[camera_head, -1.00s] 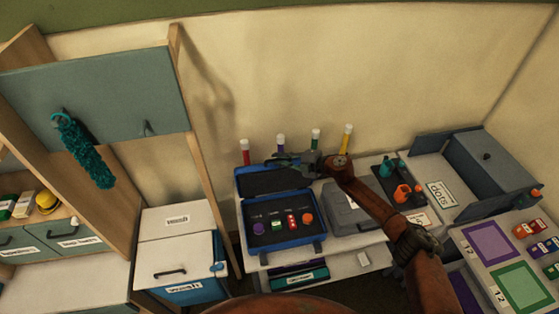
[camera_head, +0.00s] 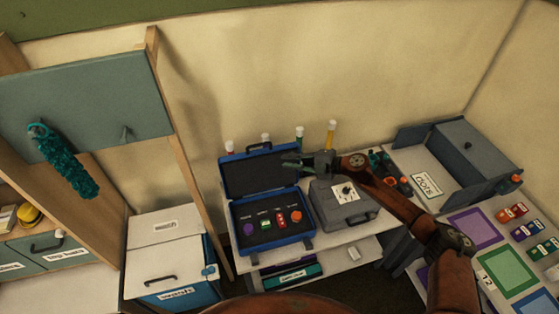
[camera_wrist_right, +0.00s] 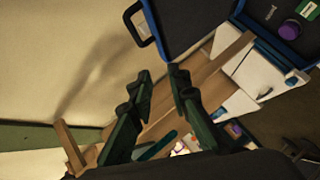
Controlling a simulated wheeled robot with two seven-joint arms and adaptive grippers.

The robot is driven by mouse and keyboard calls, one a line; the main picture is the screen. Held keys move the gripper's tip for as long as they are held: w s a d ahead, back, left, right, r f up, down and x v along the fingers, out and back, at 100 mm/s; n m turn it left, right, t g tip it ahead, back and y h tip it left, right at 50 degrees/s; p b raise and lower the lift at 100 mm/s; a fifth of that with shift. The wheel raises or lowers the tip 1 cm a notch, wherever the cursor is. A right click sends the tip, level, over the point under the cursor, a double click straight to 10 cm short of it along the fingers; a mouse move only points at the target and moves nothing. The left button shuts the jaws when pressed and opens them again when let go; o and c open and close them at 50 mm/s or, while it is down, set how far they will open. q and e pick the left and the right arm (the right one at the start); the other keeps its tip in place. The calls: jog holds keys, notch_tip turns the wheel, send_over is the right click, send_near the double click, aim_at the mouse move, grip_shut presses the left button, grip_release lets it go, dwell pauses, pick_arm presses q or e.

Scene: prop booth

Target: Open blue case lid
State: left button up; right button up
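The blue case (camera_head: 273,240) stands on the white table with its lid (camera_head: 255,180) raised, leaning back toward the wall. The dark inside of the lid faces forward, and a handle sits on its top edge. Several small coloured items lie in the case. My right gripper (camera_head: 287,160) is at the lid's upper right edge in the head view; contact cannot be told. In the right wrist view its fingers (camera_wrist_right: 160,76) are apart with nothing between them. There the lid (camera_wrist_right: 185,25) and its handle (camera_wrist_right: 140,25) lie beyond the fingertips. My left gripper is not in view.
A closed grey case (camera_head: 338,213) stands right of the blue case, under my right forearm. Several capped tubes (camera_head: 299,135) stand behind, along the wall. A wooden-framed panel (camera_head: 90,105) and a white-lidded blue box (camera_head: 170,262) are at left.

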jog(key=shift+s+d+r, duration=0.2)
jog(key=shift+d, duration=0.25)
